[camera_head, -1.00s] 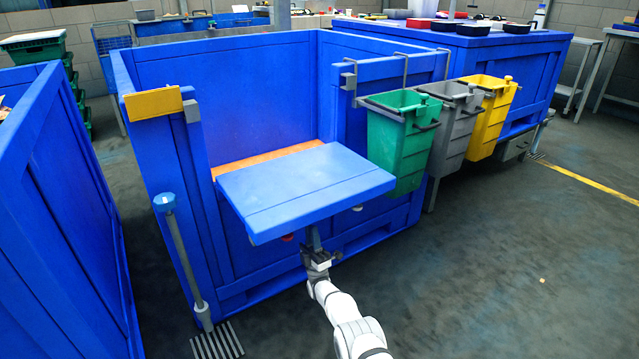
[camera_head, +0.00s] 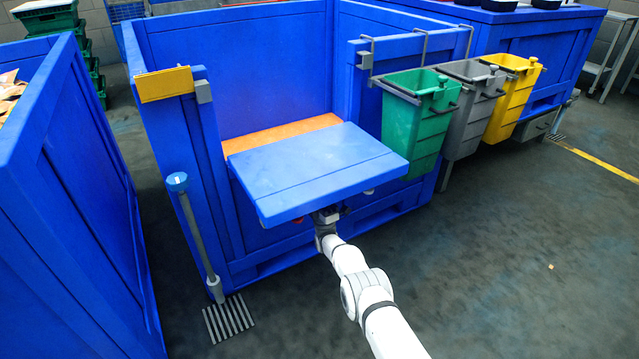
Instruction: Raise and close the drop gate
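The drop gate (camera_head: 318,177) is a blue panel on the front of a big blue crate (camera_head: 240,62). It is folded outward and lies roughly flat over the front opening, with an orange strip (camera_head: 282,134) behind it inside the crate. My gripper (camera_head: 325,213) is under the front edge of the gate, near its middle. The gate hides the fingertips, so I cannot tell whether they are open or shut, or whether they touch the gate.
A yellow block (camera_head: 164,84) sits on the left front post. Green (camera_head: 412,125), grey (camera_head: 462,110) and yellow (camera_head: 512,95) bins hang on the right. A blue-topped pole (camera_head: 195,235) stands at left front, beside a floor grate (camera_head: 229,319). The floor at right is open.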

